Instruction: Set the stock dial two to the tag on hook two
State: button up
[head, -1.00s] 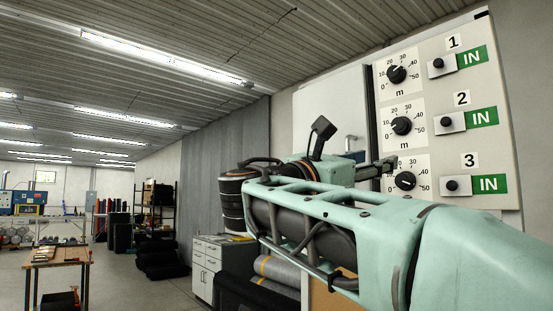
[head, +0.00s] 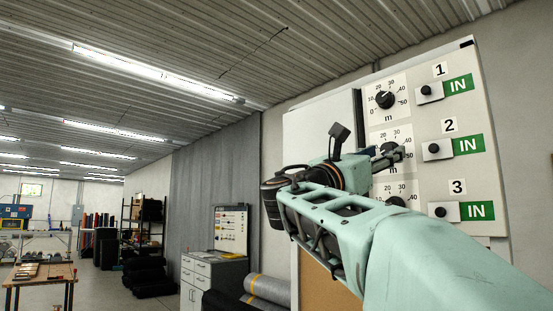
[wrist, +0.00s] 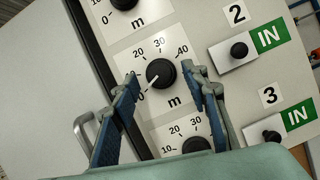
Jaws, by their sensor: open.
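Stock dial two (wrist: 161,72) is a round black knob with a white pointer line on a white scale plate marked in m. In the wrist view its line points to the lower left, toward the low end of the scale, partly behind a finger. My gripper (wrist: 159,77) is open, with one blue finger on each side of the knob. I cannot tell whether the fingers touch it. In the head view my gripper (head: 390,157) covers much of dial two. I cannot make out a readable tag on hook two.
Dial one (head: 385,100) is above and dial three (wrist: 196,145) below, close to my fingers. A black knob (wrist: 239,50) with a green IN plate (wrist: 268,36) stands right of dial two. A small board (head: 231,230) stands on the cabinet (head: 205,280) at the left.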

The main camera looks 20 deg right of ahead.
jog(key=shift+d, duration=0.15)
grip_shut()
dwell(0.4)
